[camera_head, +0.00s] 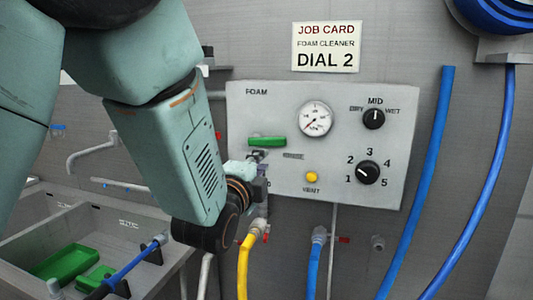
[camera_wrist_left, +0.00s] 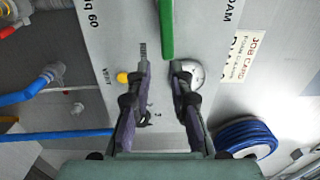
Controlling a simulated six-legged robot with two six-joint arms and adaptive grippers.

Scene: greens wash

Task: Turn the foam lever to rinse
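The foam lever (camera_head: 267,141) is a green bar lying horizontally on the grey panel, below the FOAM label and above the word RINSE. In the left wrist view the green lever (camera_wrist_left: 167,30) runs down from the top edge, its lower end at the gap between my fingertips. My left gripper (camera_head: 259,165) is just below the lever in the head view, partly hidden by my wrist. In the left wrist view my left gripper (camera_wrist_left: 162,68) has its fingers apart, with no clear grip on the lever. My right gripper is not in view.
The panel (camera_head: 240,100) also carries a gauge (camera_head: 315,119), a DRY-MID-WET knob (camera_head: 374,118), a numbered knob (camera_head: 368,173) and a yellow button (camera_head: 312,177). A job card (camera_head: 326,47) reads DIAL 2. Yellow (camera_head: 243,265) and blue hoses (camera_head: 314,265) hang below. A sink (camera_head: 50,233) stands at left.

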